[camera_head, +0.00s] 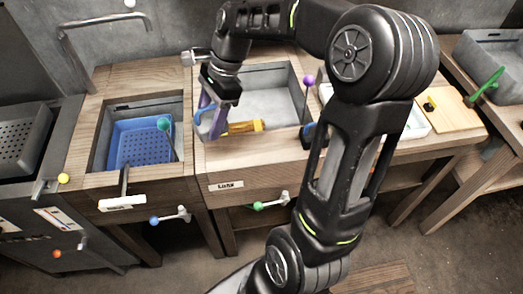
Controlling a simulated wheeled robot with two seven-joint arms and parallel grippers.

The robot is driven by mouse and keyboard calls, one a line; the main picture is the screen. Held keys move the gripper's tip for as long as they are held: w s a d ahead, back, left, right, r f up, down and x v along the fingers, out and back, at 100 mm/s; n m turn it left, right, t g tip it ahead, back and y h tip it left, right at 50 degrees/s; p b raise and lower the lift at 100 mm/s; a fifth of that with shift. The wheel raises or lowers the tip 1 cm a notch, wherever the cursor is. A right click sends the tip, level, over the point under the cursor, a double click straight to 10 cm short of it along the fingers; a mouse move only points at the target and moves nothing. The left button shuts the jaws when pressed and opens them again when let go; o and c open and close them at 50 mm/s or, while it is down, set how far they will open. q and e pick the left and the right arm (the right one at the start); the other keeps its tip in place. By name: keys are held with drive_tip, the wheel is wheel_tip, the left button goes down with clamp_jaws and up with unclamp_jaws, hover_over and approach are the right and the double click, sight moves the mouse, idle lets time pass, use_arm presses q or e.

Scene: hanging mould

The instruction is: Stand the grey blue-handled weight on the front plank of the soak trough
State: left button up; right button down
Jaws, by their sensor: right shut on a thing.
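My right gripper (222,98) is shut at the front left of the grey basin, which I take as the soak trough (270,80). A blue piece (217,124) shows just under its jaws and looks like the handle of the weight. The weight's grey body cannot be made out. The wooden front plank (255,150) of the trough lies just in front of and below the gripper. An orange-yellow piece (245,127) lies right beside the blue piece, near the trough's front edge; whether they touch is unclear. My left gripper is not in view.
A blue perforated basket (140,143) sits in the left basin, with a green-knobbed rod (164,124) beside it. A purple-knobbed rod (308,80) stands at the trough's right. A small blue and dark thing (309,134) is partly behind my arm. A bent metal pipe (100,22) rises back left.

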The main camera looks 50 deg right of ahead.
drive_tip(key=shift+a+f, duration=0.1)
drive_tip(key=shift+f, duration=0.2)
hover_over(211, 157)
drive_tip(key=d, duration=0.1)
drive_tip(key=shift+s+d+f, duration=0.1)
drive_tip(key=shift+f, duration=1.3)
drive_tip(key=shift+s+d+f, duration=0.1)
drive_tip(key=shift+f, duration=1.3)
drive_tip(key=shift+f, duration=1.85)
drive_tip(key=shift+f, duration=0.15)
drive_tip(key=c, duration=0.5)
unclamp_jaws()
